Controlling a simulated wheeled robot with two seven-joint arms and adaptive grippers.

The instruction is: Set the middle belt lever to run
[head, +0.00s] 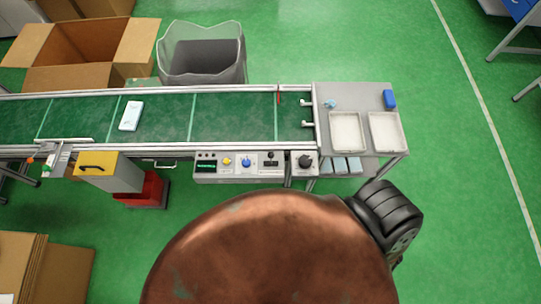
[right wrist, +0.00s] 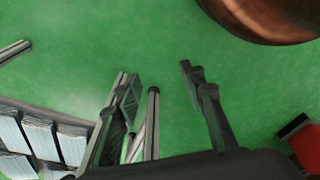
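A control panel (head: 235,173) is mounted on the front side of the conveyor belt (head: 160,118) in the head view. It bears a small green display (head: 206,166), a yellow button (head: 226,161), a blue knob (head: 246,162) and a small black lever (head: 270,158). A larger black knob (head: 305,161) sits just to the right. The lever's exact setting is too small to tell. My right gripper (right wrist: 160,78) is open and empty in the right wrist view, with green floor beyond its fingers. No gripper touches the panel in view. My left gripper is not in view.
A side table (head: 352,101) with two white trays (head: 348,132) (head: 387,131) joins the belt's right end. A white packet (head: 131,115) lies on the belt.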

